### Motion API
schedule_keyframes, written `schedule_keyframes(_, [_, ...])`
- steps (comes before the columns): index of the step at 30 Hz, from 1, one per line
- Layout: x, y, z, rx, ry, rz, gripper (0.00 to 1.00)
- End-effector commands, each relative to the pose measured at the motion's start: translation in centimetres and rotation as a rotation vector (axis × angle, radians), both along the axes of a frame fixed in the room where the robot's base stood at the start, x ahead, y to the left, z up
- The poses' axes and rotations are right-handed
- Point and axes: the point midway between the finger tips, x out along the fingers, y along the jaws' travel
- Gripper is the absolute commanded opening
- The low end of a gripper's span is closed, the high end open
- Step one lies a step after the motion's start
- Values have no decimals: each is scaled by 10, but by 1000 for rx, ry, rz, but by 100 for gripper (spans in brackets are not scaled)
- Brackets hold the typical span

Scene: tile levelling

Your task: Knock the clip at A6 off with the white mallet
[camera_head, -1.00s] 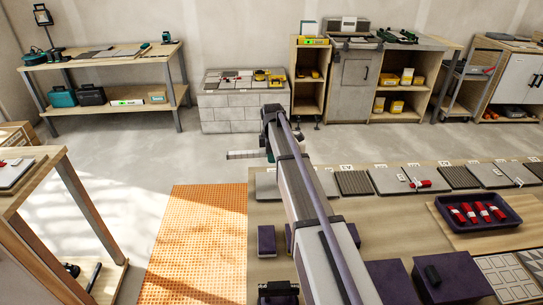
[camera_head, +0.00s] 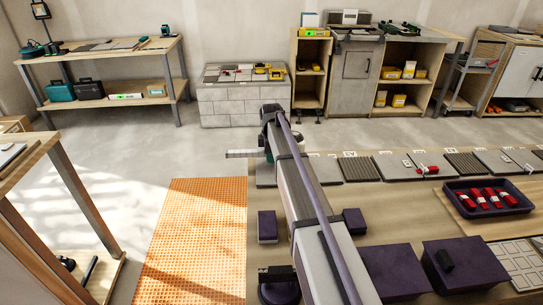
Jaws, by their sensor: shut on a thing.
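My gripper (camera_head: 266,152) is at the far end of my arm, mostly hidden behind the wrist, so its fingers do not show clearly. A pale bar, which looks like part of the white mallet (camera_head: 240,154), sticks out to the left of it above the floor, beyond the board's back left corner. A row of grey tiles (camera_head: 395,167) runs along the back of the board. A red clip-like piece (camera_head: 428,169) sits on one tile, and small pale pieces lie on others. The small label cards are too small to read, so I cannot tell which place is A6.
A dark purple tray (camera_head: 452,201) with several red pieces stands at the right. Purple blocks (camera_head: 460,265) stand in front. An orange mat (camera_head: 195,240) lies on the floor at the left. Benches and cabinets (camera_head: 355,80) line the wall.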

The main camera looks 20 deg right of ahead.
Motion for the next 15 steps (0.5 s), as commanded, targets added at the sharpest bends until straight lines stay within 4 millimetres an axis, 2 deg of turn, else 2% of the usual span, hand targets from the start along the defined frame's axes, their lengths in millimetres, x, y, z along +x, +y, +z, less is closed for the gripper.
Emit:
schedule_keyframes(8, [-2, 0, 1, 0, 0, 0, 0])
schedule_keyframes(11, [-21, 6, 1, 0, 0, 0, 0])
schedule_keyframes(14, [-51, 14, 1, 0, 0, 0, 0])
schedule_keyframes(15, [-42, 12, 1, 0, 0, -1, 0])
